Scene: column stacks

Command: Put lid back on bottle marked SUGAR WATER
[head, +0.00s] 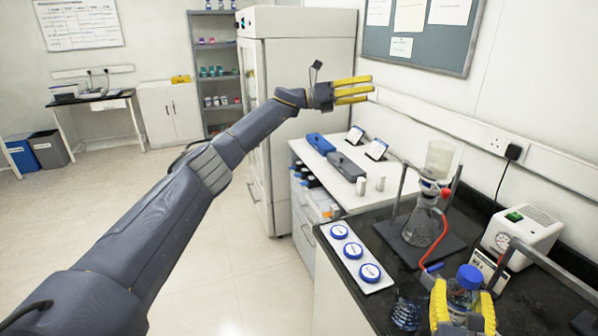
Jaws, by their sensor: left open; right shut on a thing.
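Three round blue lids (354,250) lie in a row on a white tray (375,285) on the dark bench. Their markings are too small to read. My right gripper (463,296) is at the bottom right, with its yellow fingers on either side of a clear bottle (461,302) topped by a blue lid (469,277). It appears shut on this bottle; no label on it is readable. Another clear vessel (407,312) stands just left of it, partly cut off. My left gripper (352,90) is open and empty, held high, far from the lids and bottles.
A flask stand (420,240) with red tubing stands behind the bottle. A white device (522,232) with a green switch is at the right. A white counter (345,180) with blue and grey boxes lies behind. A fridge (300,60) stands at the back.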

